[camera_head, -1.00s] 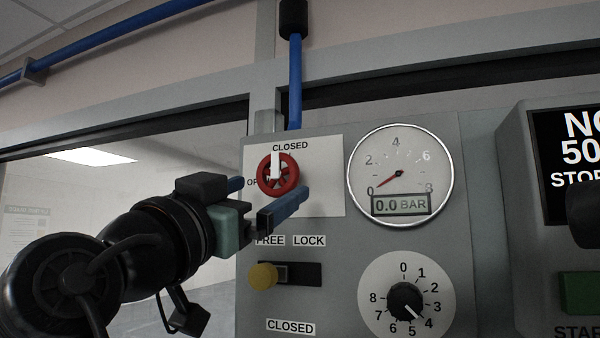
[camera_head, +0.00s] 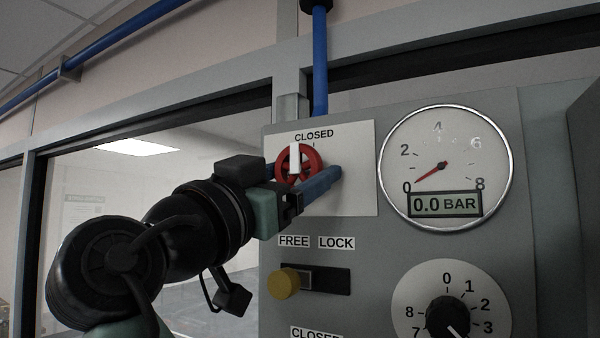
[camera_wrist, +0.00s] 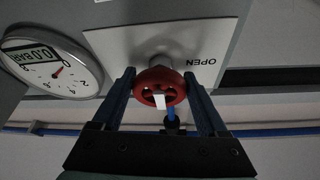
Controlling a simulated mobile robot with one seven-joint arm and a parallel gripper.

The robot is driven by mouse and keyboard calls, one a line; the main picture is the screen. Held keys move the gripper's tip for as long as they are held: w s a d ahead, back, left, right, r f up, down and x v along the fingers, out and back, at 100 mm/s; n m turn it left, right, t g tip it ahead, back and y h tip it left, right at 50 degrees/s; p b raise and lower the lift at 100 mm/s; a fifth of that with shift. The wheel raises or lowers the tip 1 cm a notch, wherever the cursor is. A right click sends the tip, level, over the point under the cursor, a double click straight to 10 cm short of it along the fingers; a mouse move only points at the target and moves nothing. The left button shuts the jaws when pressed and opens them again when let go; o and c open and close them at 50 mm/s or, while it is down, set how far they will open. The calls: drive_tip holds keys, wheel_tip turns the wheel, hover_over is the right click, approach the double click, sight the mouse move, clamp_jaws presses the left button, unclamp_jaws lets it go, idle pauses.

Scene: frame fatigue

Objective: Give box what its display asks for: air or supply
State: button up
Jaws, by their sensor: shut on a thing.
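A red valve wheel (camera_head: 314,164) with a white pointer bar is on a white plate (camera_head: 356,160) on the grey box (camera_head: 400,255). The bar stands upright toward the word CLOSED. My gripper (camera_head: 304,172) is shut on the wheel, a blue finger on each side; the wrist view shows the wheel (camera_wrist: 160,84) between both fingers. The OPEN label (camera_wrist: 201,62) reads upside down there and is hidden in the head view. The round gauge (camera_head: 446,140) has its needle at 0, and its display (camera_head: 445,205) reads 0.0 BAR.
Below the wheel, a yellow knob (camera_head: 284,283) sits at the FREE end of a slot marked FREE and LOCK. A black numbered dial (camera_head: 447,317) is lower right, cut by the frame. A blue pipe (camera_head: 320,70) runs down behind the box. Glass panes stand left.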

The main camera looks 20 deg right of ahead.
drive_tip(key=c, duration=0.7)
drive_tip(key=shift+n+t, duration=0.3)
drive_tip(key=shift+n, duration=0.1)
drive_tip(key=n+t+y+b, duration=0.1)
drive_tip(key=n, duration=0.1)
drive_tip(key=n+t+y+b, duration=0.1)
drive_tip(key=n, duration=0.2)
drive_tip(key=shift+s+d+f, duration=0.1)
drive_tip(key=n+t+y, duration=0.1)
drive_tip(key=n, duration=0.2)
drive_tip(key=n+y, duration=0.1)
drive_tip(key=n, duration=0.2)
drive_tip(key=shift+s+d+r+n+t+y, duration=0.1)
drive_tip(key=shift+r+n+t+y, duration=0.1)
drive_tip(key=shift+n+t+y, duration=0.2)
drive_tip(key=n+y, duration=0.1)
drive_tip(key=n, duration=0.2)
drive_tip(key=n+y+p, duration=0.1)
drive_tip(key=n+y, duration=0.1)
drive_tip(key=n, duration=0.1)
drive_tip(key=shift+r+n, duration=0.2)
drive_tip(key=shift+n, duration=0.2)
drive_tip(key=shift+n+y+p, duration=0.7)
drive_tip(key=shift+n+y, duration=0.1)
drive_tip(key=shift+n, duration=1.3)
